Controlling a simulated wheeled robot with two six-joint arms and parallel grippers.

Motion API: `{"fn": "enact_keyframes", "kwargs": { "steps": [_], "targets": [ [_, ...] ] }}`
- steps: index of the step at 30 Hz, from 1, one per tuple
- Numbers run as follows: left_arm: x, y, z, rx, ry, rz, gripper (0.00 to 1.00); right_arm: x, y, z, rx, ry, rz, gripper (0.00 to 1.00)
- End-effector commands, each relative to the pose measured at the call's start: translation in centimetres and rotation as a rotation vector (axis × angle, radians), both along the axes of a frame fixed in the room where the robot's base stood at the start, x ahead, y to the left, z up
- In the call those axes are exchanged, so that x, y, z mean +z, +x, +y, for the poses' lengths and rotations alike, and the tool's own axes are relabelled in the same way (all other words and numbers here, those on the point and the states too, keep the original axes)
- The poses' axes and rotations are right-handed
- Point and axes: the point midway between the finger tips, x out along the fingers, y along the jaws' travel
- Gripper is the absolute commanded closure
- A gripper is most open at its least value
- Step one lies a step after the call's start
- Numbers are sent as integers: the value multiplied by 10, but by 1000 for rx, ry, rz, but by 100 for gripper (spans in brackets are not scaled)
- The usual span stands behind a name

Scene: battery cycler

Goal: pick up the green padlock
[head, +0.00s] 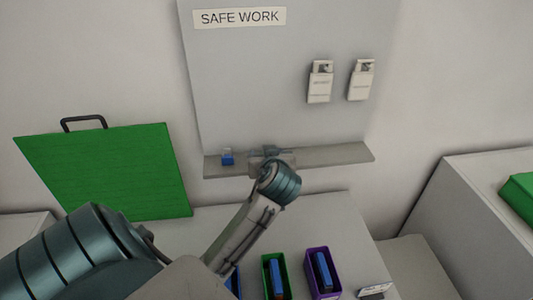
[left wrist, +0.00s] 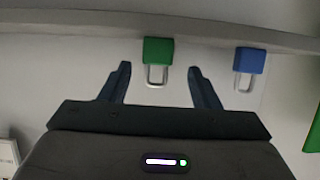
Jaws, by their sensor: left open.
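The green padlock (left wrist: 158,51) is at the shelf edge in the left wrist view, its silver shackle toward my gripper. My left gripper (left wrist: 159,70) is open, with the shackle showing between its fingertips and the body just past them. The fingers look apart from the padlock on both sides. In the head view my left gripper (head: 269,151) is at the shelf, and my wrist and gripper hide the green padlock. A blue padlock (head: 227,159) is left of the gripper; it also shows in the left wrist view (left wrist: 250,61). My right gripper is not in view.
The shelf (head: 335,154) runs under a grey board (head: 245,85) with a SAFE WORK sign and two white tags (head: 320,82). A green case (head: 105,170) stands left. Below, a green bin (head: 283,262) and a purple bin (head: 311,254) hold blue items.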

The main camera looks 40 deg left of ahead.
Motion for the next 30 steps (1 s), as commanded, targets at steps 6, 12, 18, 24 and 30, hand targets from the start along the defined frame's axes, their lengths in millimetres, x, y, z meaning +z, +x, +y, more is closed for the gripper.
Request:
{"fn": "enact_keyframes", "kwargs": {
  "steps": [6, 12, 18, 24, 30],
  "targets": [
    [-19, 19, 19, 1, 5, 1, 44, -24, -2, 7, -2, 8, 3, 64],
    [-20, 25, 25, 0, 1, -1, 44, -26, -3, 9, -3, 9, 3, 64],
    [-20, 24, 25, 0, 0, 0, 50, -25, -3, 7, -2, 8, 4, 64],
    [-20, 24, 25, 0, 0, 0, 89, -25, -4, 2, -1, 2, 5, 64],
    [-20, 24, 25, 0, 1, 1, 94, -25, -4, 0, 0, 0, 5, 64]
  ]
}}
